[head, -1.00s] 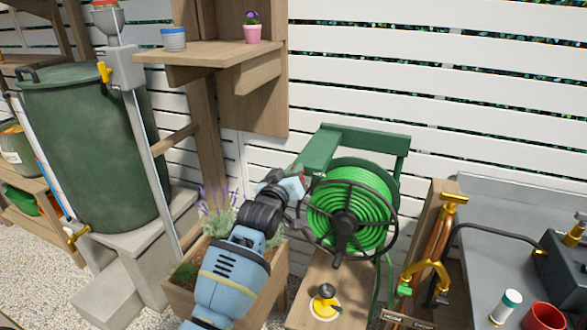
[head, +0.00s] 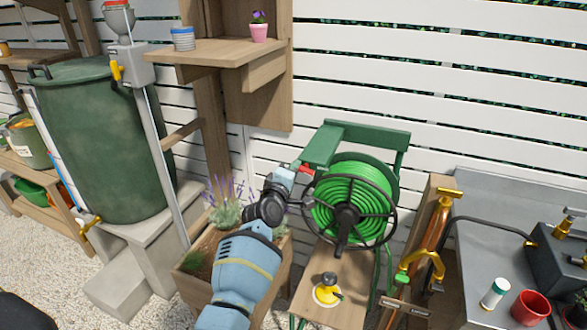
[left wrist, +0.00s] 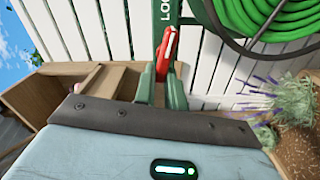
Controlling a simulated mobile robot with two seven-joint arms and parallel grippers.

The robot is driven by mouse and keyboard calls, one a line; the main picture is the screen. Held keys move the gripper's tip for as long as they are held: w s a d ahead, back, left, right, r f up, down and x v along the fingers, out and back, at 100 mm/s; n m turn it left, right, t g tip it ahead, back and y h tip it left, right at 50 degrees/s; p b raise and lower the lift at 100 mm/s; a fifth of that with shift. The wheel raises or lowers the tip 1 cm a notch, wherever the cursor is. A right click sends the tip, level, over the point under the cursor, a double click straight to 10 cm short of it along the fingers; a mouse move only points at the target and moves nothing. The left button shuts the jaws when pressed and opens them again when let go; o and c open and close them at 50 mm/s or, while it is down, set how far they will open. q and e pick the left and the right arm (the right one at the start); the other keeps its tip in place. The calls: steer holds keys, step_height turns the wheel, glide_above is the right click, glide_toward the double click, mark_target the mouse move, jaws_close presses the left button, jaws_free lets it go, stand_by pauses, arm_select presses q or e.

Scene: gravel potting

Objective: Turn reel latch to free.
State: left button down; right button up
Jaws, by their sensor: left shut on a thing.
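The hose reel (head: 350,203) has a green frame and a coiled green hose, and stands against the white fence. A red latch lever (left wrist: 167,50) shows upright on the green frame in the left wrist view, below white letters partly cut off, reading "LOC". The latch also shows as a small red patch (head: 306,169) in the head view. My left gripper (left wrist: 163,82) is shut on the red latch, with a green finger on each side of it. In the head view my left gripper (head: 294,176) is at the left side of the reel. My right gripper is not in view.
A planter with lavender (head: 226,200) stands left of the reel, below my left arm. A wooden stand with a yellow-and-black fitting (head: 327,289) is in front of the reel. Copper pipework (head: 432,235) and a grey bench (head: 500,217) are at right. A green barrel (head: 100,145) is at left.

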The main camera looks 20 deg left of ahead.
arm_select(q)
steer(key=shift+f+n, duration=0.25)
steer(key=shift+n, duration=0.95)
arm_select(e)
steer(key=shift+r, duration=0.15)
arm_select(q)
steer(key=c, duration=1.5)
jaws_free()
steer(key=shift+o, duration=0.2)
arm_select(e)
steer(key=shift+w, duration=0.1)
